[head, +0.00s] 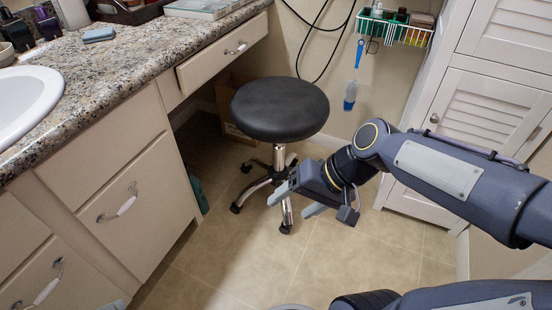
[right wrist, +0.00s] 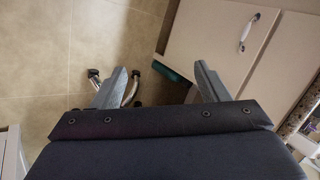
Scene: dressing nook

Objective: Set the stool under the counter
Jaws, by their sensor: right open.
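The stool (head: 280,108) has a round black seat, a chrome post and a wheeled base. It stands upright on the tiled floor in front of the counter's knee space. The counter (head: 130,62) has a speckled granite top and runs along the left. My right gripper (head: 293,204) is open and empty, low in front of the stool, overlapping its base in the picture. In the right wrist view, chrome legs and casters (right wrist: 130,93) show beside and behind the left finger; contact cannot be told. Only a pale grey piece, perhaps my left gripper's tip (head: 116,305), shows at the bottom left edge.
A cardboard box (head: 228,118) stands in the knee space behind the stool. A teal item (head: 199,194) lies by the cabinet. A white louvred cabinet (head: 486,110) stands at right. A wire basket (head: 400,30) and blue brush (head: 352,85) hang on the wall. Front floor is clear.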

